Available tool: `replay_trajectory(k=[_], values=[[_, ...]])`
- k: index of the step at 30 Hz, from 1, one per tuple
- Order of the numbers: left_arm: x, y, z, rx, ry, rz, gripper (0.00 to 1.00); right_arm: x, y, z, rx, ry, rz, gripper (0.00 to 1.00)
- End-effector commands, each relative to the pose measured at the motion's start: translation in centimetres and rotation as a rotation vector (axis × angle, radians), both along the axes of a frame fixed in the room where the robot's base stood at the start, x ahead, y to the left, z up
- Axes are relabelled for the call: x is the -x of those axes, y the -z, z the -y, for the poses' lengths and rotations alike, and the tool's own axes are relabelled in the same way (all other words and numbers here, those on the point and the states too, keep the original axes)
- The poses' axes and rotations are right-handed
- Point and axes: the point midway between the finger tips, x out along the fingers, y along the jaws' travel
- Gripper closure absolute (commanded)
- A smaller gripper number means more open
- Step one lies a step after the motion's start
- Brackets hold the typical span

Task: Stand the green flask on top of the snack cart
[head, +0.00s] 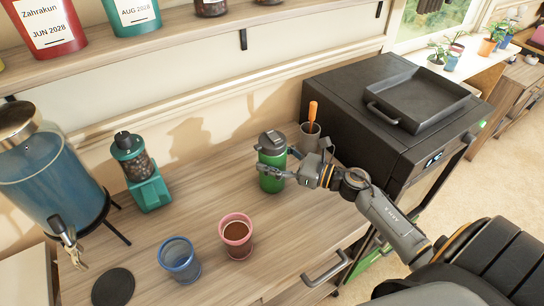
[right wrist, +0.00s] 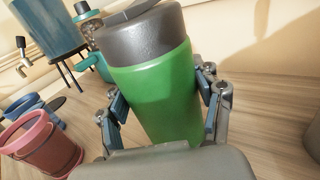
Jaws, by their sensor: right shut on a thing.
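The green flask (head: 271,170) with a grey lid stands upright at the back of the wooden counter (head: 205,215) in the head view. My right gripper (head: 277,172) is shut on the flask's body, with a finger on each side. In the right wrist view the flask (right wrist: 155,95) fills the middle, between the two fingers (right wrist: 163,112). I cannot tell whether its base touches the counter. The black cart-like unit (head: 345,85) to the right has a dark tray (head: 425,95) on top; I cannot tell if it is the snack cart. My left gripper is not in view.
A grey cup (head: 309,138) with an orange-handled tool stands close behind the flask. A pink cup (head: 236,232), a blue cup (head: 179,258), a green grinder (head: 145,180) and a drink dispenser (head: 45,165) stand to the left. A shelf (head: 200,40) runs above.

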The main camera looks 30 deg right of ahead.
Motion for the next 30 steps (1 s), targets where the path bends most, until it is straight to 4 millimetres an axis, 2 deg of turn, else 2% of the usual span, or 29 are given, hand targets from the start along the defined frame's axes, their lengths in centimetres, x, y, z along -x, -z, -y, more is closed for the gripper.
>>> replay_trajectory(k=[3,4,7,20,23,30], values=[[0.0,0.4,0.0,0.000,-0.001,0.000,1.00,0.0,0.2,0.0,-0.001,0.000,0.003,0.97],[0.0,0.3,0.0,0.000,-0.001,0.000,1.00,0.0,0.3,0.0,0.000,0.000,0.000,0.30],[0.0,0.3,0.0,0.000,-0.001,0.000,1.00,0.0,0.2,0.0,0.001,0.000,-0.001,0.11],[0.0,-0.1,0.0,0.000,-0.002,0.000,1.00,0.1,-0.1,0.1,0.001,0.001,-0.001,0.11],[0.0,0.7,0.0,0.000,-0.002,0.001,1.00,1.3,0.4,0.9,0.001,0.002,-0.003,0.11],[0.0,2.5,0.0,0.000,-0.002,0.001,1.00,5.6,0.6,3.9,0.001,0.001,-0.004,0.11]])
